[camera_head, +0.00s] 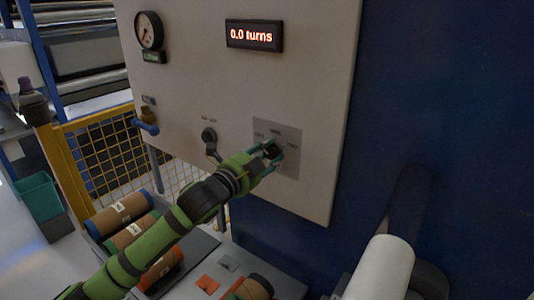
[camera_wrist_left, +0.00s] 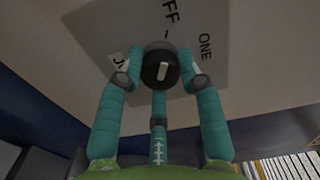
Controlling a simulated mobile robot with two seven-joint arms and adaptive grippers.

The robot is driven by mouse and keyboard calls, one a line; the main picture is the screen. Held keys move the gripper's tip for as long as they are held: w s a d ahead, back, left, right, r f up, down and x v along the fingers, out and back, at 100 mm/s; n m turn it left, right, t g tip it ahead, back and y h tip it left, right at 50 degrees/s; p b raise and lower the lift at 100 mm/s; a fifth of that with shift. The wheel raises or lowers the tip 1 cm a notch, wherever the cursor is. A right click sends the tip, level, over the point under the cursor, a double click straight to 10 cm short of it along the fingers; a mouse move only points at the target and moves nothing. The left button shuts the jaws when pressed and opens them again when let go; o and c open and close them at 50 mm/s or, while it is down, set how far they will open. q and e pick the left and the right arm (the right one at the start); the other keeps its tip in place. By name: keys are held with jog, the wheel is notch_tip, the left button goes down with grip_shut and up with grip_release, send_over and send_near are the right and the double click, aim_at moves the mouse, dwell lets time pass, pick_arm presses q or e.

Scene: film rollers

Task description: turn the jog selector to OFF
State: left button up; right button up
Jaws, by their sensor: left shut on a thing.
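The jog selector is a round black knob (camera_wrist_left: 160,66) with a short white pointer bar, on a grey label plate (camera_wrist_left: 105,32) on the beige panel. In the left wrist view the bar stands nearly upright, roughly in line with a tick under the letters "FF" of a partly cut-off word. "ONE" is to its right, and a partly hidden label is to its left. My left gripper (camera_wrist_left: 160,80) is shut on the knob, with teal fingers on both sides and one below. In the head view the gripper (camera_head: 271,152) largely covers the knob on its plate (camera_head: 290,135). My right gripper is not in view.
The panel (camera_head: 200,90) carries a display (camera_head: 254,36) reading "0.0 turns", a gauge (camera_head: 149,31), a blue-handled valve (camera_head: 146,126) and a black crank (camera_head: 210,142). A white cylinder (camera_head: 380,268) stands at lower right.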

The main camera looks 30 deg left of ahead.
pick_arm(q)
jog(key=shift+d+f, duration=0.1)
jog(key=shift+f, duration=0.05)
jog(key=o, duration=1)
jog(key=shift+o, duration=0.7)
jog(key=shift+s, duration=0.4)
jog(key=s+a, duration=0.1)
jog(key=s, duration=1)
jog(key=shift+a, duration=0.25)
